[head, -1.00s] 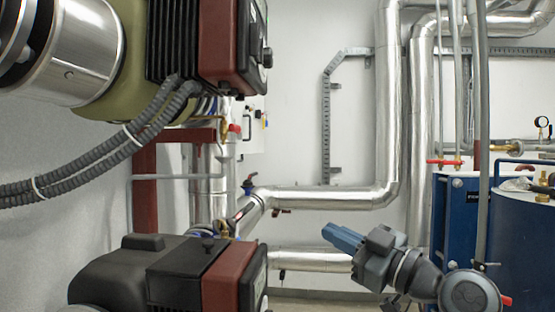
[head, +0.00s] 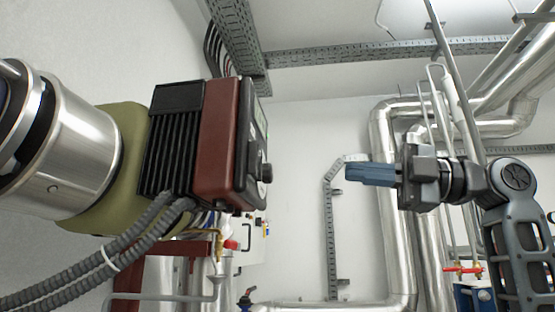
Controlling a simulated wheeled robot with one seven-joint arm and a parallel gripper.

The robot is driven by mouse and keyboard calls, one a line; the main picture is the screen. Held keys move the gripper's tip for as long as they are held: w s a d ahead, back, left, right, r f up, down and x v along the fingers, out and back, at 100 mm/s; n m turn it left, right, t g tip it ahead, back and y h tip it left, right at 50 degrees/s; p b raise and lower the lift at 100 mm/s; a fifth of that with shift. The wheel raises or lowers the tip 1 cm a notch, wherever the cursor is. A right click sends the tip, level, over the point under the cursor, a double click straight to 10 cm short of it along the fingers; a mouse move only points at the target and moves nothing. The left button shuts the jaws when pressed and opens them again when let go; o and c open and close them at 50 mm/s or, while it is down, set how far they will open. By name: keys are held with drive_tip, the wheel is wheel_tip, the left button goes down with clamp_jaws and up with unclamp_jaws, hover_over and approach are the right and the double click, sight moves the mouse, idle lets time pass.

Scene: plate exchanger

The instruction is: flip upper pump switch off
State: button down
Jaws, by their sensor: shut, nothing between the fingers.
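The upper pump (head: 195,140) is at the left, with a black finned back, a dark red housing and an olive-green body joined to a silver pipe. Its dark front panel (head: 252,145) is seen nearly edge-on and faces right. A black knob-like switch (head: 265,172) sticks out from the panel's lower part; its setting cannot be told from here. My gripper (head: 348,172) is to the right of the pump, level with the switch and apart from it. Its blue fingers are closed together, point left and hold nothing.
Grey corrugated cables (head: 100,270) hang below the pump. A red frame (head: 165,250) and a white box (head: 252,245) stand behind it. Silver pipes (head: 385,200) run behind my gripper. A cable tray (head: 390,52) crosses above. The space between gripper and panel looks clear.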

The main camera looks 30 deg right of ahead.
sight(260, 154)
drive_tip(key=shift+s+a+r+n+g, duration=0.1)
drive_tip(key=shift+s+r+n+g, duration=0.3)
drive_tip(key=shift+s+r+n, duration=0.3)
drive_tip(key=shift+w+r, duration=0.1)
drive_tip(key=shift+w, duration=0.1)
drive_tip(key=p+x, duration=0.2)
drive_tip(key=x, duration=1)
drive_tip(key=shift+w+a+r+p, duration=0.15)
drive_tip(key=shift+w+a+p, duration=0.05)
drive_tip(key=shift+a+p, duration=0.2)
drive_tip(key=shift+w+a, duration=0.35)
drive_tip(key=shift+a, duration=0.1)
drive_tip(key=shift+w+a, duration=0.1)
drive_tip(key=shift+a, duration=0.1)
drive_tip(key=shift+d, duration=0.1)
